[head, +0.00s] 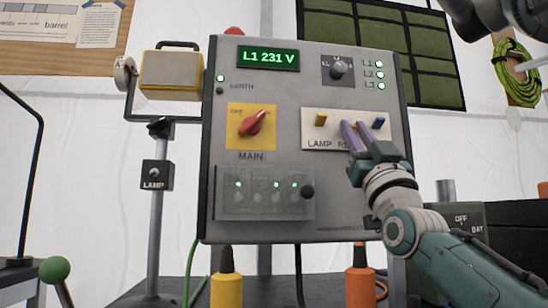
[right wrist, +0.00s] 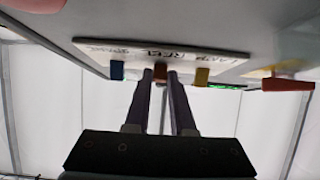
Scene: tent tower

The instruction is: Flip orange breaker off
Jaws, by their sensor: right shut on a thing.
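The grey panel (head: 300,210) faces me and carries a white breaker strip (head: 345,143) with a yellow toggle (head: 321,119) and a blue toggle (head: 378,123). In the right wrist view the orange breaker (right wrist: 160,73) sits between the blue toggle (right wrist: 117,69) and the yellow toggle (right wrist: 202,75). My right gripper (head: 350,130) has its purple fingertips at the strip, shut on the orange breaker, and hides it in the head view. The fingertips (right wrist: 160,80) lie on either side of it. I cannot tell whether the breaker is up or down. My left gripper is not in view.
A red main switch (head: 252,123) on a yellow plate is left of the strip. A selector knob (head: 338,68) is above. A clear cover (head: 265,193) with a dark knob is below.

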